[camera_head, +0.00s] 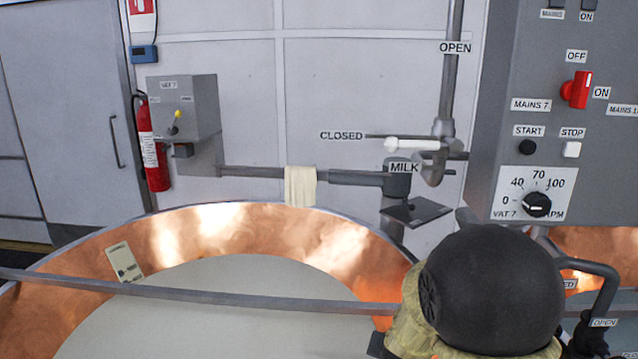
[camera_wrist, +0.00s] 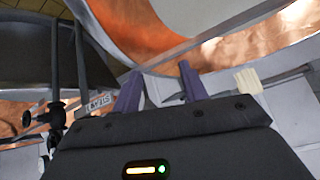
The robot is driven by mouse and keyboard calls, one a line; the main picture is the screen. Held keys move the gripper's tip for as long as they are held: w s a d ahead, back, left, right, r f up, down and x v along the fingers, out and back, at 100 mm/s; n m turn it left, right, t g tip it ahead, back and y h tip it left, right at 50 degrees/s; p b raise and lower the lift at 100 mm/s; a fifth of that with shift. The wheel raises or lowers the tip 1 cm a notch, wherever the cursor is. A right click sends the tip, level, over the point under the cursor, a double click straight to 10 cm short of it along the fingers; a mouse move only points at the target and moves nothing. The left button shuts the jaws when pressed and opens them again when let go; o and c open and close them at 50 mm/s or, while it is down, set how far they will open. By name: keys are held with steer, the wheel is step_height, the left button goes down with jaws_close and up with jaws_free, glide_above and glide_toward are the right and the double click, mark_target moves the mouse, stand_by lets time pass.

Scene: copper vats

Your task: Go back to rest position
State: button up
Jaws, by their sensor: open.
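My gripper (camera_wrist: 160,87) shows in the wrist view as two purple fingers spread apart, with nothing visible between them. Its fingers point toward the copper wall of a vat. In the head view my arm's dark rounded link and its tan sleeve fill the lower right, and the gripper itself is hidden. The copper vat (camera_head: 190,232) stands in front of me, holding a pale liquid (camera_head: 240,300). A flat grey bar (camera_head: 200,293) crosses above the vat.
A control panel (camera_head: 560,120) with a red switch (camera_head: 576,90) stands at right. A milk pipe with a valve lever (camera_head: 412,145) stands behind the vat. A cream cloth (camera_head: 300,186) hangs on a horizontal bar. A fire extinguisher (camera_head: 152,150) is at left.

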steer(key=s+r+n+g+y, duration=0.1)
steer(key=s+n+g, duration=0.3)
steer(key=s, duration=1.2)
steer(key=shift+s+a+r+n+g+p, duration=0.3)
steer(key=shift+s+a+r+n+g, duration=0.1)
steer(key=shift+r+g, duration=0.1)
